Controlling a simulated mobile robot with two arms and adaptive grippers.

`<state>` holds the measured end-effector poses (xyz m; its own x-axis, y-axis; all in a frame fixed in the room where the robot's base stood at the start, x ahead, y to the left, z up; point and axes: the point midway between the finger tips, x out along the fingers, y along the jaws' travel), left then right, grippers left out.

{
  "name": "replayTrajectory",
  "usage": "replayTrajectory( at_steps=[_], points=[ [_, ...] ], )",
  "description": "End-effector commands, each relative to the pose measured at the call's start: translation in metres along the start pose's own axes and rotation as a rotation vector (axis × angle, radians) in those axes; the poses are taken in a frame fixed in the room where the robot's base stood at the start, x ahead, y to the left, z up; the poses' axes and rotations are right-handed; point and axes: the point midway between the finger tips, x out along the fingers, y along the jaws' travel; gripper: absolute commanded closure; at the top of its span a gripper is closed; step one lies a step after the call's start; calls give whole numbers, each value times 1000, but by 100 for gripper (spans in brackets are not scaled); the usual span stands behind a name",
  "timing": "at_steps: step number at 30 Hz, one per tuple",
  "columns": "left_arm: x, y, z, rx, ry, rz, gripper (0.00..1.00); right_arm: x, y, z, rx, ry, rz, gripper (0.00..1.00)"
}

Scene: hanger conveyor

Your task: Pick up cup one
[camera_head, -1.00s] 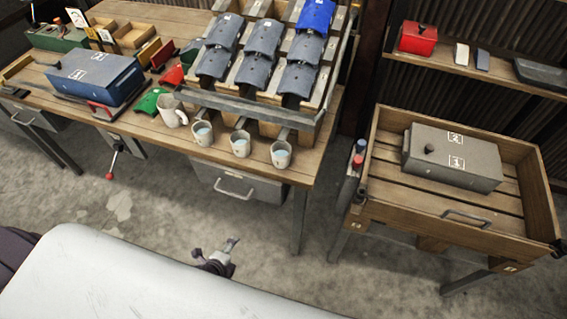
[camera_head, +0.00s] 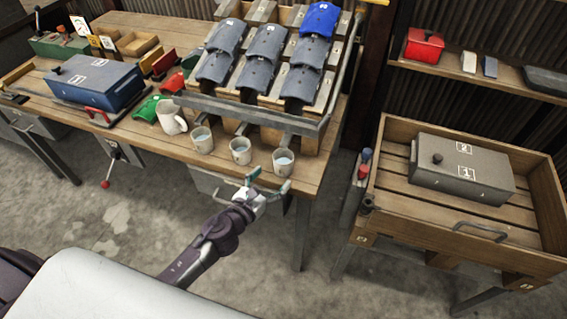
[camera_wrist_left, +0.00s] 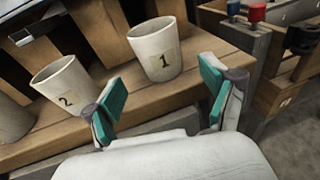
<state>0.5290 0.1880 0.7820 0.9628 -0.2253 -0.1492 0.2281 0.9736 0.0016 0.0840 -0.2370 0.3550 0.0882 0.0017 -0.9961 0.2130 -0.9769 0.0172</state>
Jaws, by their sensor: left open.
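Cup one (camera_head: 283,164), a pale cup labelled 1, stands upright at the front right of the workbench, rightmost in the row. In the left wrist view cup one (camera_wrist_left: 155,54) is ahead of the fingers, between their lines. My left gripper (camera_head: 268,185) is open and empty, just in front of cup one at the bench edge. In the left wrist view its teal-padded fingers (camera_wrist_left: 158,96) are spread apart, with a gap before the cup. My right gripper is not in view.
Cup two (camera_head: 241,151) stands left of cup one, with another cup (camera_head: 202,141) and a white mug (camera_head: 171,118) further left. A rail of the sloped rack (camera_head: 250,114) rises close behind the cups. A wooden crate table (camera_head: 400,205) stands to the right.

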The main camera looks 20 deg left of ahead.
Motion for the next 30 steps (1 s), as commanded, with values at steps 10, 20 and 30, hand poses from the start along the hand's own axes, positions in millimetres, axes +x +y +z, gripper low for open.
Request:
replayTrajectory(
  at_steps=[10, 20, 30],
  points=[
    [34, -1, 5, -3, -1, -1, 16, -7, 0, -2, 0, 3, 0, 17],
    [65, -2, 3, -2, 1, -1, 16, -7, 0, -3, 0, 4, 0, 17],
    [65, -2, 3, -2, 1, -1, 44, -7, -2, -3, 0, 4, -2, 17]
  ],
)
